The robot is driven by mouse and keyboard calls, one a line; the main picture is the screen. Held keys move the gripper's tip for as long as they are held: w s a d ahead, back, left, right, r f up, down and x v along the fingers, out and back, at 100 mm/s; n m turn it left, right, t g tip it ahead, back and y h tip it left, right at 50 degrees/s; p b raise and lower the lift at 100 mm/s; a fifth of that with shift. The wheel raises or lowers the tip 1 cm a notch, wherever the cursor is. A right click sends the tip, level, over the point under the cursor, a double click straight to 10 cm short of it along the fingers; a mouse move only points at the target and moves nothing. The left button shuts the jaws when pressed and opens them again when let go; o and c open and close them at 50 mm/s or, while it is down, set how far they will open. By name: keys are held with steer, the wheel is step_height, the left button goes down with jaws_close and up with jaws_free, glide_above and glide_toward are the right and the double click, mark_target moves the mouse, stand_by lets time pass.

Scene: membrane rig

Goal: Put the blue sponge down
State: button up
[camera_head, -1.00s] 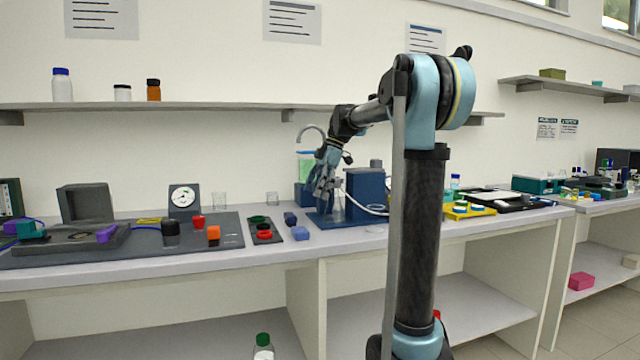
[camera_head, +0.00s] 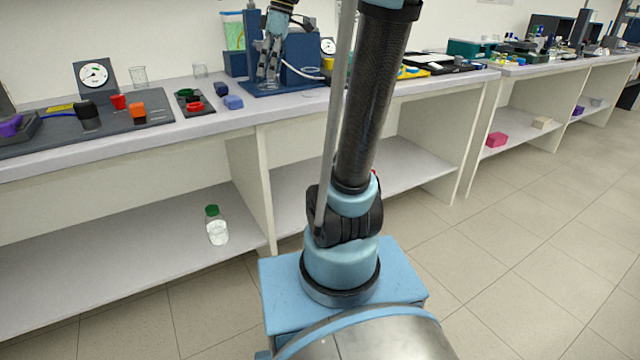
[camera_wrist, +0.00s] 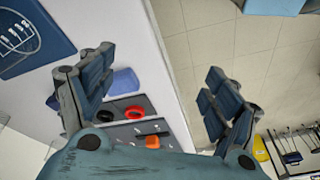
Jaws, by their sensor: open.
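The blue sponge appears to be the light-blue block (camera_head: 233,102) lying on the bench top, right of a small dark tray, near the front edge. In the wrist view a blue block (camera_wrist: 125,81) shows beside my left-hand finger, on the pale bench. My gripper (camera_head: 267,74) is in front of the blue rig, to the right of that block and apart from it. In the wrist view my gripper (camera_wrist: 157,72) has its fingers spread wide, with nothing between them.
A dark blue block (camera_head: 221,89) sits just behind the light-blue one. The dark tray (camera_head: 205,110) holds red and green rings. The blue rig (camera_head: 300,50) with a white tube stands by my gripper. A bottle (camera_head: 216,226) stands on the lower shelf.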

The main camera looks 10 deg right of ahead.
steer(key=s+d+f+m+h, duration=0.1)
steer(key=s+d+f+m, duration=0.2)
steer(key=s+f+m, duration=0.2)
steer(key=s+d+f+m+t+h, duration=0.1)
steer(key=s+d+f+m, duration=0.2)
steer(key=s+f, duration=0.7)
steer(key=s+d+f+m+t+h, duration=0.1)
steer(key=s+d+f+m, duration=0.2)
steer(key=f, duration=0.9)
steer(key=s+m, duration=0.3)
steer(key=s, duration=0.2)
steer(key=shift+s+d+m, duration=0.25)
steer(key=shift+d+m, duration=0.05)
steer(key=shift+m, duration=0.1)
steer(key=shift+w+f, duration=0.2)
steer(key=shift+w, duration=0.25)
